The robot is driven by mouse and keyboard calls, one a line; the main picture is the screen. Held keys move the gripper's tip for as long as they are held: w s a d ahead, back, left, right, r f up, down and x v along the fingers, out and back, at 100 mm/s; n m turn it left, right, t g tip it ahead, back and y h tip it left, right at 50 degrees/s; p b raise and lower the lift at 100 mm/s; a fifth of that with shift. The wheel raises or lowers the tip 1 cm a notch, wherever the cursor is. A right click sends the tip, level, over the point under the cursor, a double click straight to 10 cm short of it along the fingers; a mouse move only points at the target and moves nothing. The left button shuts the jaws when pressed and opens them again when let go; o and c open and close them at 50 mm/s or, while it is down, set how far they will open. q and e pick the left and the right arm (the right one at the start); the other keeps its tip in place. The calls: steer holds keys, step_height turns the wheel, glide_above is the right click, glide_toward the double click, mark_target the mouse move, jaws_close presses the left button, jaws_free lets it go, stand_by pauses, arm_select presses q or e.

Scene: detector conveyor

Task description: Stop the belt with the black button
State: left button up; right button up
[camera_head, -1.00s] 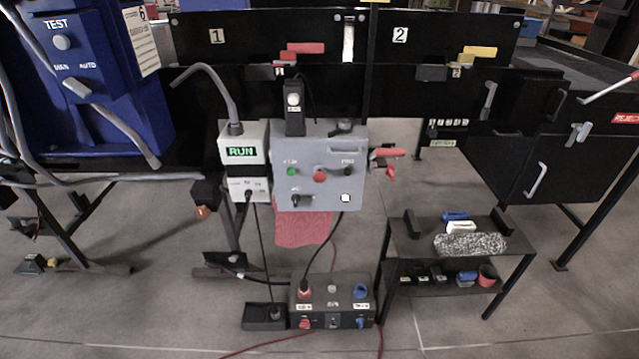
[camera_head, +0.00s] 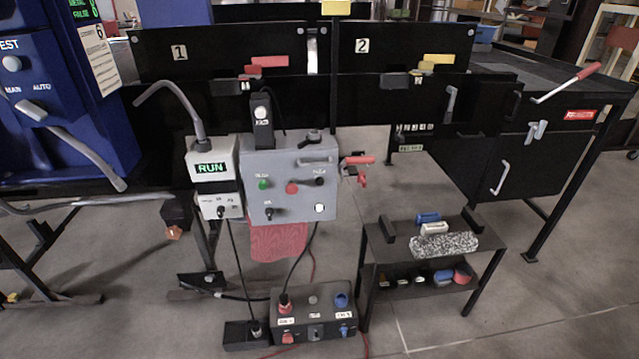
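A grey control box (camera_head: 290,155) stands in the middle of the view, in front of the black belt frame. On its face are a green button (camera_head: 264,184), a red button (camera_head: 292,188) and a black button (camera_head: 320,181) at the right, below a grey handle. A small black knob (camera_head: 268,213) and a lit white square (camera_head: 319,208) sit lower down. The display box (camera_head: 212,169) to its left reads RUN in green. Neither of my grippers shows, and nothing is touching the black button.
A red cloth (camera_head: 282,240) hangs below the box. A red-handled part (camera_head: 357,161) juts from its right side. A floor box (camera_head: 312,310) with knobs and cables stands below. A low black table (camera_head: 378,240) is at right, a blue machine (camera_head: 60,90) at left.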

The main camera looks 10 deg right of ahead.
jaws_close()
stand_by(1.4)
